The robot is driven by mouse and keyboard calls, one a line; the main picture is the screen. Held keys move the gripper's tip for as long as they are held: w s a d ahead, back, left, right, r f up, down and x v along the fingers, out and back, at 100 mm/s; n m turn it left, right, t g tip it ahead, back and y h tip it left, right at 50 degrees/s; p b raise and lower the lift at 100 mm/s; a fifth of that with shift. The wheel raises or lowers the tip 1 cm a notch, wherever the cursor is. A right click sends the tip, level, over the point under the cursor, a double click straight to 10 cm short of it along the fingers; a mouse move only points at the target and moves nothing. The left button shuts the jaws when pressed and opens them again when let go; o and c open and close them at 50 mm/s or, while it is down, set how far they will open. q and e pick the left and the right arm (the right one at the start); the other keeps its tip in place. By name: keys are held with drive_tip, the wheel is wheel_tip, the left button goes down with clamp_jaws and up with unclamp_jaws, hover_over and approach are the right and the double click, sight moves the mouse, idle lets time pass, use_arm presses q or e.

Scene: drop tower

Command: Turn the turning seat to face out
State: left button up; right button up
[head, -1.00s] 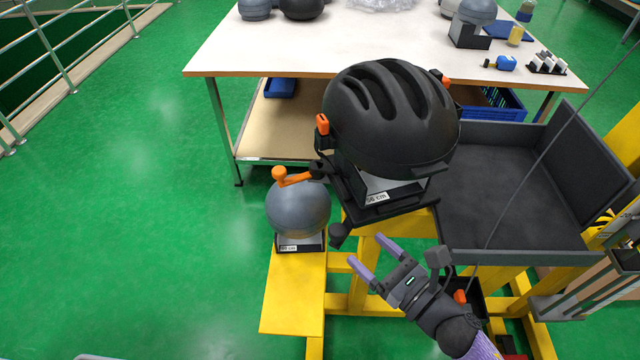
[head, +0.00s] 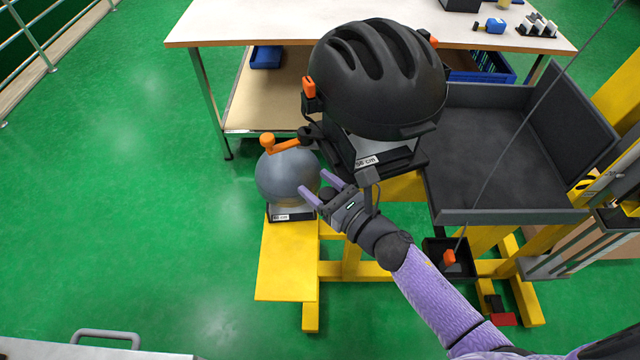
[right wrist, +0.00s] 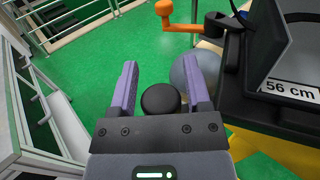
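The turning seat (head: 395,165) is a black holder on the yellow frame, carrying a headform labelled 56 cm and a black helmet (head: 375,80). An orange-knobbed crank (head: 285,145) sticks out at its left; the crank also shows in the right wrist view (right wrist: 180,25). My right gripper (head: 318,187) is at the seat's front left corner, in front of a grey ball-shaped headform (head: 285,178). In the right wrist view it is open, with a round black knob (right wrist: 160,98) between its fingers and gaps beside it. The knob is hidden in the head view. My left gripper is out of view.
A grey tray (head: 500,215) with raised walls stands right of the seat, a thin cable crossing it. A white-topped table (head: 250,25) is behind. A yellow plate (head: 285,270) lies below the grey headform. Green floor to the left is free.

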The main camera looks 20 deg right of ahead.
clamp_jaws()
idle(1.1)
